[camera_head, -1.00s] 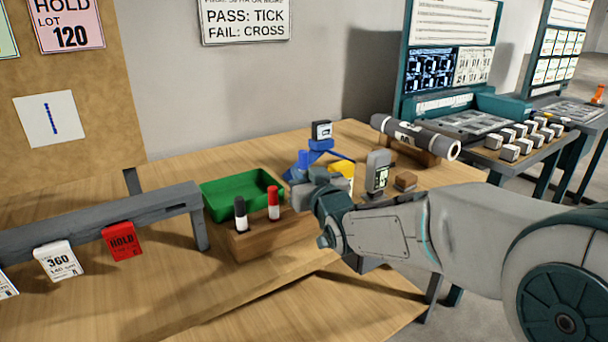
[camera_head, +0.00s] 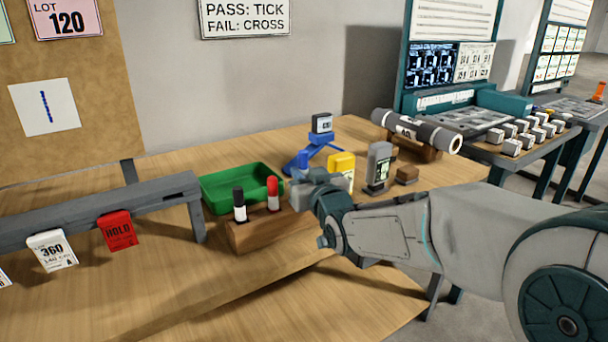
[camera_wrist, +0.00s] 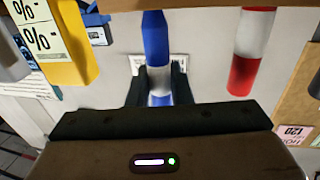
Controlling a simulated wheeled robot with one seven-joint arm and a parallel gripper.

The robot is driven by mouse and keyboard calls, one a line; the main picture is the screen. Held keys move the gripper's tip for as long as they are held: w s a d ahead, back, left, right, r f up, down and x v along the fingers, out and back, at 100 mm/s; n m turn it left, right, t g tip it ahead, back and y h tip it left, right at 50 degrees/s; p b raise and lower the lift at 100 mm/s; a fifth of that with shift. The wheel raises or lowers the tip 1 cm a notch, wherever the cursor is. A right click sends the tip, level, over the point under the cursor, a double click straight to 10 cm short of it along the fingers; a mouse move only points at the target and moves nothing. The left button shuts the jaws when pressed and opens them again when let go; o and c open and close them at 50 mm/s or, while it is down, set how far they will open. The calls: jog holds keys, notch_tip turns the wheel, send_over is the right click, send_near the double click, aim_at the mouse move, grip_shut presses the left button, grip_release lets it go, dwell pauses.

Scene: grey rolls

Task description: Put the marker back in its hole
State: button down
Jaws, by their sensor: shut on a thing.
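My gripper (camera_wrist: 157,85) is shut on a blue and white marker (camera_wrist: 157,35). The upside-down wrist view shows its white band between the fingers and a blue end close to the wooden block (camera_wrist: 200,5). I cannot tell whether that end is in a hole. In the head view my gripper (camera_head: 305,185) is over the right end of the block (camera_head: 245,238) and hides that part; a blue piece (camera_head: 303,159) shows above it. A red-capped marker (camera_head: 272,193) and a black-capped marker (camera_head: 239,204) stand upright in the block.
A green tray (camera_head: 215,205) stands behind the block. A yellow holder (camera_head: 341,164), a grey device (camera_head: 379,165) and a small brown block (camera_head: 407,174) stand to the right. A grey rail (camera_head: 80,212) with hanging tags is at left. The front of the table is clear.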

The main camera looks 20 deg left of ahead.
jog(key=shift+f+b, duration=2)
jog(key=shift+b, duration=0.1)
jog(key=c, duration=1.2)
grip_release()
jog(key=shift+r, duration=0.1)
jog(key=shift+c, duration=0.2)
jog(key=shift+s, duration=0.1)
jog(key=p+v, duration=0.2)
jog(key=v, duration=1.1)
jog(key=shift+s+d, duration=0.2)
jog(key=shift+d, duration=0.05)
